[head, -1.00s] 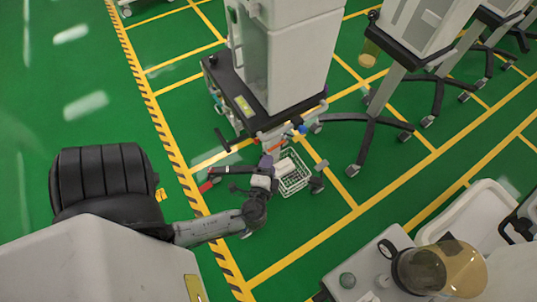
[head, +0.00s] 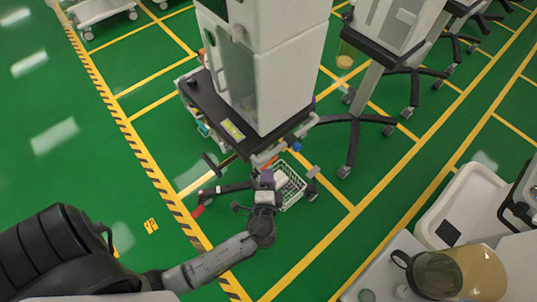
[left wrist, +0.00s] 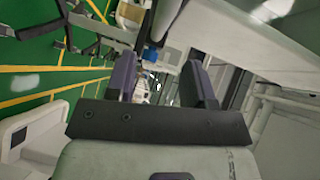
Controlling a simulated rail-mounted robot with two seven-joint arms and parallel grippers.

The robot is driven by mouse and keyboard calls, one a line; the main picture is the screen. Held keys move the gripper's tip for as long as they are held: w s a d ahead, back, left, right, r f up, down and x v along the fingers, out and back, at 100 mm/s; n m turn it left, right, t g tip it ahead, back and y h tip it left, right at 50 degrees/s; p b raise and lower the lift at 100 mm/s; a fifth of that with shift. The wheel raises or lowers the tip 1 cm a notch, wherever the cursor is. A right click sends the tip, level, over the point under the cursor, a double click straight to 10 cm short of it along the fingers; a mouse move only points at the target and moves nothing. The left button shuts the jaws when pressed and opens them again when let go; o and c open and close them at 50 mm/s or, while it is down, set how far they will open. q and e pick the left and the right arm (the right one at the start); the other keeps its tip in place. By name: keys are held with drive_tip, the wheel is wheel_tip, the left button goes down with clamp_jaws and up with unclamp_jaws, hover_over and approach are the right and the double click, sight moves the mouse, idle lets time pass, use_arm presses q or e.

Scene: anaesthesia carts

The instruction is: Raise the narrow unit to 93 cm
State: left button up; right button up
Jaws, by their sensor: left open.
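A tall grey unit with a dark tabletop (head: 180,90) stands at the top centre of the head view. Slimmer units on columns, such as the one at the right (head: 405,22), stand beside it; I cannot tell for certain which is the narrow unit. My left gripper (head: 267,177) is open and empty, low in front of the central unit and beside its white wire basket (head: 291,190). Its two purple fingers also show apart in the left wrist view (left wrist: 160,80). A red pedal-like part (head: 198,210) lies left of the gripper near the floor. My right gripper is not in view.
A grey worktop with a white tray (head: 462,205) and an amber-tinted jar (head: 458,272) is at the lower right. A black-and-yellow floor line (head: 125,125) runs along the left. The green floor left of it is mostly clear.

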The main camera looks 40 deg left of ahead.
sight(270, 155)
use_arm(q)
drive_tip(key=x, duration=0.9)
drive_tip(key=shift+a, duration=0.15)
drive_tip(key=shift+c, duration=0.5)
clamp_jaws()
